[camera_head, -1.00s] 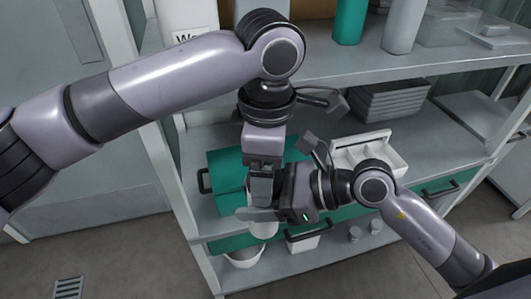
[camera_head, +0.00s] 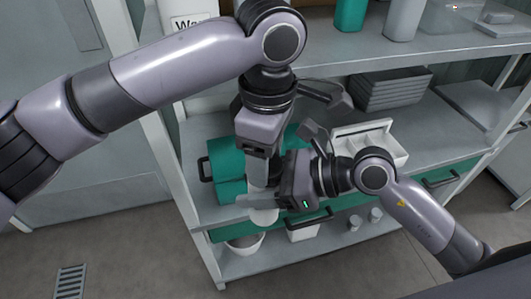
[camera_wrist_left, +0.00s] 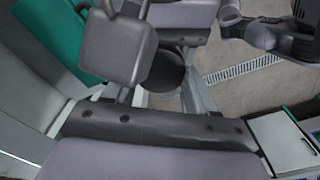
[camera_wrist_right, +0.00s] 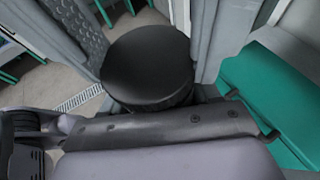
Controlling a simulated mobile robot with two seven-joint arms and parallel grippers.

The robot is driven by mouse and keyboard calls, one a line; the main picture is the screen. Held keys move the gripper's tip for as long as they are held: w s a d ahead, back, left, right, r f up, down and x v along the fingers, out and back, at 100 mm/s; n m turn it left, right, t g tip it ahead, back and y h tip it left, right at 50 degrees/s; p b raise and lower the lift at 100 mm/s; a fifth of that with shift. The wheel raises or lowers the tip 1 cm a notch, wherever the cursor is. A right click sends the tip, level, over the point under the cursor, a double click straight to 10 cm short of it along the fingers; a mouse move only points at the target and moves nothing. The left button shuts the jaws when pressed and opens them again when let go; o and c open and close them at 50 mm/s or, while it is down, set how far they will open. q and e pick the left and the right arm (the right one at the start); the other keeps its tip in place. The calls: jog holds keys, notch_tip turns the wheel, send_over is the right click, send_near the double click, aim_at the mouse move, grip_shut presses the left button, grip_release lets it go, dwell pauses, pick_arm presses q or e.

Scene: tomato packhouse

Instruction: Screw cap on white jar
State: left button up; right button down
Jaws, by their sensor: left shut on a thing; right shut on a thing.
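A white jar (camera_head: 264,216) shows in the head view just below the fingers of my right gripper (camera_head: 250,200). My right gripper comes in from the right and is shut on the jar. My left gripper (camera_head: 258,183) points down from above, directly over the jar, and is shut. The cap is hidden at the left fingertips, so I cannot see whether it touches the jar's rim or sits level. A black round disc (camera_wrist_right: 148,65) fills the middle of the right wrist view; I cannot tell whether it is the cap. A dark disc is partly covered in the left wrist view.
A green box (camera_head: 228,165) with black handles lies on the shelf behind my grippers. A white divided tray (camera_head: 372,142) and stacked grey trays (camera_head: 390,88) stand to the right. A white bowl (camera_head: 245,242) and small jars (camera_head: 355,222) are on the lower shelf.

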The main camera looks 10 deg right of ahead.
pick_arm(q)
jog(key=shift+m, duration=0.3)
jog(key=o, duration=1.2)
jog(key=shift+c, duration=0.2)
jog(key=shift+r, duration=2.3)
jog(key=shift+c, duration=0.2)
